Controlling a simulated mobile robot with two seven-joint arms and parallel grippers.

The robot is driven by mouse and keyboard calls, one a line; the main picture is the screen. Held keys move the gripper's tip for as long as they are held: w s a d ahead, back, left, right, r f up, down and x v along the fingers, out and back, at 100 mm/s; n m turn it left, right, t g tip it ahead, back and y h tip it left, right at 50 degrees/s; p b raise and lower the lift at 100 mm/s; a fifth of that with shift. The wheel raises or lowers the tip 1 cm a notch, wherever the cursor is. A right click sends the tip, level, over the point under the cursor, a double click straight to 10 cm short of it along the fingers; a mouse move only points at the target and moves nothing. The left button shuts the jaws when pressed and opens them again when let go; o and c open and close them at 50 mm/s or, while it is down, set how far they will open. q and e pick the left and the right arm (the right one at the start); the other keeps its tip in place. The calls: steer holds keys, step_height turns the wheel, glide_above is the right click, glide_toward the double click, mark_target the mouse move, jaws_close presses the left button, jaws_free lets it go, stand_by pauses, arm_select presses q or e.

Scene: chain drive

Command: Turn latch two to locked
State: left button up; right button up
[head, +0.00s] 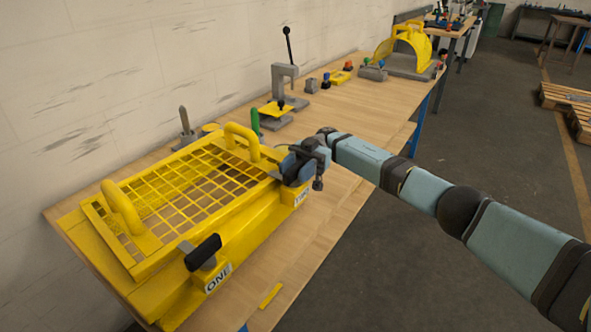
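A yellow guard box with a mesh lid (180,190) stands on the near end of the bench. Latch one (203,251) has a black handle on a grey pivot on the front side, above a white label reading ONE (217,278). A second label (301,197) is at the right end of the same side, partly covered. My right gripper (286,170) is at the spot above that label, where latch two sits. The gripper hides most of the latch, so its handle position and whether the fingers grip it do not show. My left gripper is out of view.
Two yellow lid handles (241,137) (122,205) stick up from the guard. A green-handled tool (255,121) stands behind it. A grey lever press (284,90) stands farther along the bench. A yellow strip (270,295) lies by the front edge. Open floor lies to the right.

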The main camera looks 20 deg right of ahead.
mark_target(296, 166)
arm_select(q)
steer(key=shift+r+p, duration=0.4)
steer(key=shift+p, duration=0.6)
arm_select(e)
step_height(296, 166, up, 20)
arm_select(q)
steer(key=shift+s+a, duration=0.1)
arm_select(e)
steer(key=shift+s+f, duration=0.1)
